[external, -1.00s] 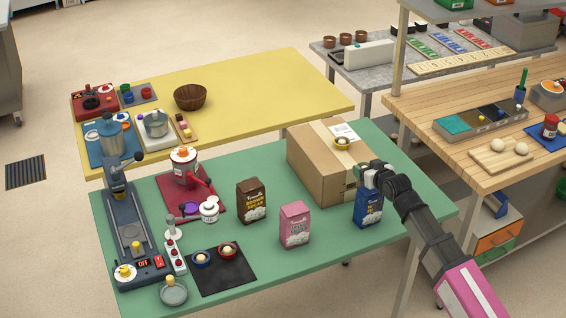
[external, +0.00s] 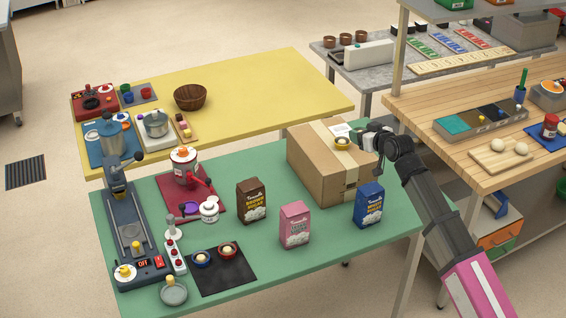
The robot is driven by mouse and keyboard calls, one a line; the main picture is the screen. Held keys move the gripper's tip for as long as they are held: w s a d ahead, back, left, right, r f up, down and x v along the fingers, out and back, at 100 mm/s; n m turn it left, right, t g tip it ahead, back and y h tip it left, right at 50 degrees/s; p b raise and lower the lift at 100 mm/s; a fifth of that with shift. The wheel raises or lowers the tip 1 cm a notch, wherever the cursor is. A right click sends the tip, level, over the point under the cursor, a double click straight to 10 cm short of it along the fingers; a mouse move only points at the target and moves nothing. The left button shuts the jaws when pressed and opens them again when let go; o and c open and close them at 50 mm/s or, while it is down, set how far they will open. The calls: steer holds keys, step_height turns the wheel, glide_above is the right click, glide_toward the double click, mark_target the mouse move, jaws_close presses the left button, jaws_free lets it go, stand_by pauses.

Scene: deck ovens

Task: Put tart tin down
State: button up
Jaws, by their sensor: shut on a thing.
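My gripper (external: 368,143) is shut, just above the right part of the cardboard box (external: 318,170). The thing in its jaws is hidden behind the gripper, so I cannot make out the held tart tin. A yellow tart tin (external: 342,147) with a pale filling sits on top of the box, just left of my gripper.
On the green table (external: 275,268) stand a blue bag (external: 369,205), a pink bag (external: 295,225) and a brown bag (external: 251,201). A dark press machine (external: 127,220) is at the left. The front right of the table is clear.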

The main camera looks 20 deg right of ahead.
mark_target(342, 135)
steer(key=w+a+r+n+g+y, duration=0.1)
steer(key=w+a+n+g+y, duration=0.2)
steer(key=w+n+g+y, duration=1.2)
steer(key=w+f+m+t+h, duration=0.1)
steer(key=t, duration=0.1)
steer(key=w+f+m+t+h, duration=0.1)
steer(key=f+t, duration=0.1)
steer(key=w+f+t, duration=0.1)
steer(key=f+t, duration=0.1)
steer(key=shift+m+h, duration=0.4)
steer(key=w+d+f, duration=0.1)
steer(key=d+f, duration=0.1)
steer(key=d, duration=0.1)
steer(key=w+d+f, duration=0.2)
steer(key=d, duration=0.1)
steer(key=w+d+f, duration=0.2)
steer(key=d+f, duration=0.1)
steer(key=d, duration=0.1)
steer(key=shift+w, duration=0.25)
steer(key=shift+d+f, duration=0.1)
steer(key=shift+f, duration=1.9)
steer(key=o, duration=0.6)
steer(key=shift+f, duration=0.15)
steer(key=shift+o, duration=0.2)
